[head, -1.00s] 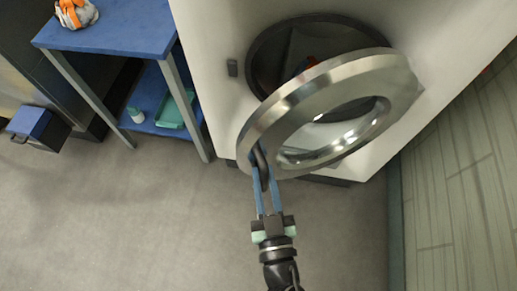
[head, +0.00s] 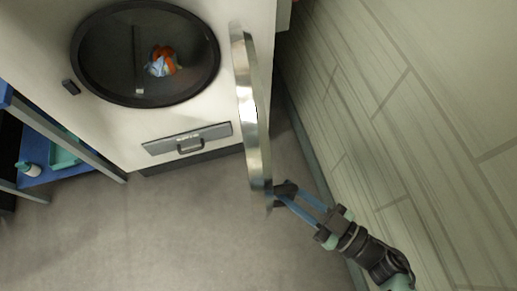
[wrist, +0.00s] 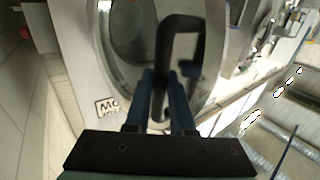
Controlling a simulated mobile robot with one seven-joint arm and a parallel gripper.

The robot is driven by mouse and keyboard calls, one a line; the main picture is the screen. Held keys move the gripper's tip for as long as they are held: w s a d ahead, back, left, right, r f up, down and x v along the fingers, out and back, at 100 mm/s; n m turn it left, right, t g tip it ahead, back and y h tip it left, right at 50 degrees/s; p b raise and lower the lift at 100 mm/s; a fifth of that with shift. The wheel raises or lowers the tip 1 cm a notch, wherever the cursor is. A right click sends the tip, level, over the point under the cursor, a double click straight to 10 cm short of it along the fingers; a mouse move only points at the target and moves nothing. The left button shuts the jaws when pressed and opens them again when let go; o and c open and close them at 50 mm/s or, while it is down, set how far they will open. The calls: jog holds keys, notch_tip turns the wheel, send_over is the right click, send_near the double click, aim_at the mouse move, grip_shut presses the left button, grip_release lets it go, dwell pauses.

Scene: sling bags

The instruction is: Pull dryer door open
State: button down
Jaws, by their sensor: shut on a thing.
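The white dryer (head: 120,140) stands at the upper left in the head view. Its round metal door (head: 250,110) is swung wide and seen nearly edge-on. The open drum (head: 110,60) shows orange and light-blue cloth (head: 163,62) inside. My gripper (head: 280,192) is at the lower end of the door, with its blue fingers shut on the dark door handle (head: 286,187). In the wrist view the black handle (wrist: 183,24) stands out from the door, and the blue fingers (wrist: 162,100) close around its lower part.
A wall with large tiles (head: 400,100) runs along the right, close to my arm. A blue shelf (head: 40,165) with a white bottle (head: 28,169) and a teal tray (head: 66,157) is at the left. The grey floor (head: 170,225) in front is clear.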

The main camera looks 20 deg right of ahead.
jog(key=w+d+b, duration=0.1)
jog(key=d+b, duration=0.1)
jog(key=d, duration=0.5)
jog(key=shift+w, duration=0.1)
jog(key=c, duration=0.8)
grip_release()
jog(key=shift+a, duration=0.1)
jog(key=shift+o, duration=0.2)
jog(key=b+v, duration=0.1)
jog(key=v, duration=1.2)
jog(key=shift+a, duration=0.1)
